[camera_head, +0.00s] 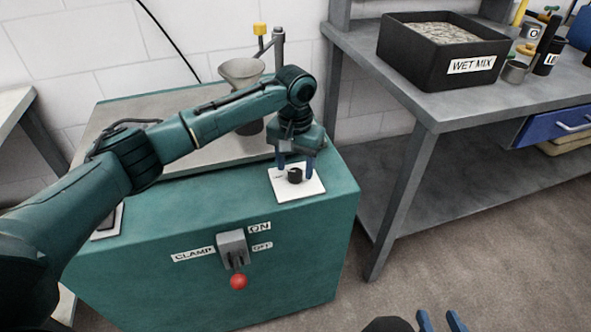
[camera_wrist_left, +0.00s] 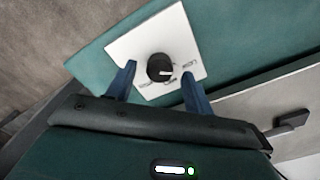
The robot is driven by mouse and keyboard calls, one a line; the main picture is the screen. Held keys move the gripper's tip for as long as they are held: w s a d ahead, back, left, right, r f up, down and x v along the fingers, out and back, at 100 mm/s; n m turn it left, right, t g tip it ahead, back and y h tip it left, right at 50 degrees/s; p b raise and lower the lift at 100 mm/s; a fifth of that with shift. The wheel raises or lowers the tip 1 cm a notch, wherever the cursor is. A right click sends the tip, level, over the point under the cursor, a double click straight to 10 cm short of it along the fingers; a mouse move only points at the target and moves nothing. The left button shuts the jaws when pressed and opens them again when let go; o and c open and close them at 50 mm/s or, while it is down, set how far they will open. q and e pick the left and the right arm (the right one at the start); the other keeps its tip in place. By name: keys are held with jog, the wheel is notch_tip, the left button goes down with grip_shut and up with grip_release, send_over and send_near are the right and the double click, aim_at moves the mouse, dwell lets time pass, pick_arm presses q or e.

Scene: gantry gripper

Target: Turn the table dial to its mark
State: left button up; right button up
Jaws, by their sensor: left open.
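The table dial is a small black knob (camera_head: 294,176) on a white square plate (camera_head: 313,188) on top of the green machine. In the left wrist view the knob (camera_wrist_left: 160,68) carries a white pointer line, and small printed labels lie below and beside it on the plate (camera_wrist_left: 182,35); they are too small to read. My left gripper (camera_head: 295,167) is open above the plate, pointing down. Its blue fingers (camera_wrist_left: 158,80) stand apart, to either side of the knob, with a gap showing around it. My right gripper (camera_head: 441,320) is open and empty at the bottom edge.
A clamp lever with a red ball (camera_head: 238,281) is on the machine's front, labelled ON and OFF. A funnel (camera_head: 241,72) stands behind my left arm. A grey bench (camera_head: 460,100) at the right holds a black WET MIX tub (camera_head: 405,62).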

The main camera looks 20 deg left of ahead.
pick_arm(q)
jog(key=shift+f, duration=0.65)
jog(key=shift+c, duration=0.5)
